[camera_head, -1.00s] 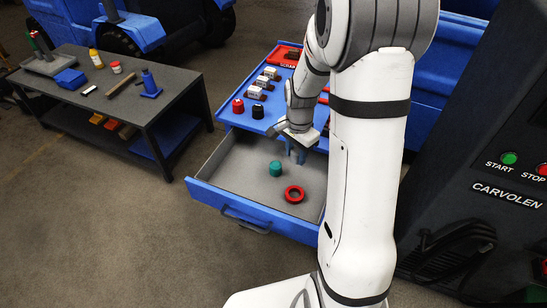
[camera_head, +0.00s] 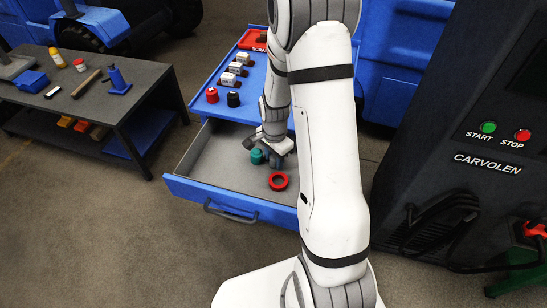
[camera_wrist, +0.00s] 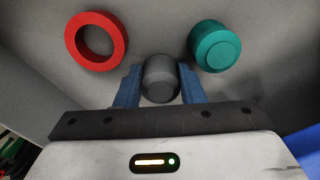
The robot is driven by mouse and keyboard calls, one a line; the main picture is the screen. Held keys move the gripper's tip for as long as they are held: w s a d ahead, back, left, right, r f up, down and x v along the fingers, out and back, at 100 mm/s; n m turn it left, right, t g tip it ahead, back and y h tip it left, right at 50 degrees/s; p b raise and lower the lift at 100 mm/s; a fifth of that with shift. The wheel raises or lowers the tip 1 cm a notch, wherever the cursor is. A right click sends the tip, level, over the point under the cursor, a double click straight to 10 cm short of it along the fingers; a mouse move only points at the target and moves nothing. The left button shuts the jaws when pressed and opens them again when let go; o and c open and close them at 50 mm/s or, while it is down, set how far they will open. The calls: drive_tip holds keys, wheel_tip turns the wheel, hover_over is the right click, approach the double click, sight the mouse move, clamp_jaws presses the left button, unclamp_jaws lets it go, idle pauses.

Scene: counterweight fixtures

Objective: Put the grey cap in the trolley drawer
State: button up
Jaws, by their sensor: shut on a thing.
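The grey cap (camera_wrist: 160,78) is between the two blue fingers of my gripper (camera_wrist: 160,88) in the wrist view, and the fingers are shut on it. In the head view my gripper (camera_head: 276,162) is down inside the open trolley drawer (camera_head: 200,165); the cap cannot be made out there. The wrist view shows the drawer floor (camera_wrist: 150,20) behind the cap. I cannot tell whether the cap touches the floor.
In the drawer are a teal cap (camera_head: 256,156) and a red ring (camera_head: 278,181), close to my gripper on either side in the wrist view. A red cap (camera_head: 212,95) and a black cap (camera_head: 233,99) stand on the trolley top. A workbench (camera_head: 100,95) is at left.

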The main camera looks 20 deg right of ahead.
drive_tip(key=o, duration=0.4)
drive_tip(key=shift+f, duration=0.1)
wheel_tip(320, 180, up, 11)
drive_tip(key=s+a+r+n, duration=0.1)
drive_tip(key=s+r+n, duration=0.3)
drive_tip(key=s, duration=0.1)
drive_tip(key=s+a+r+n+t, duration=0.1)
drive_tip(key=s+a+r+n, duration=0.1)
drive_tip(key=s+r+n, duration=0.2)
drive_tip(key=s+a+r+n+t+p, duration=0.1)
drive_tip(key=s+r+n, duration=0.4)
drive_tip(key=s, duration=0.3)
drive_tip(key=shift+s+a+r, duration=0.2)
drive_tip(key=shift+a+r, duration=0.1)
drive_tip(key=shift+r, duration=0.15)
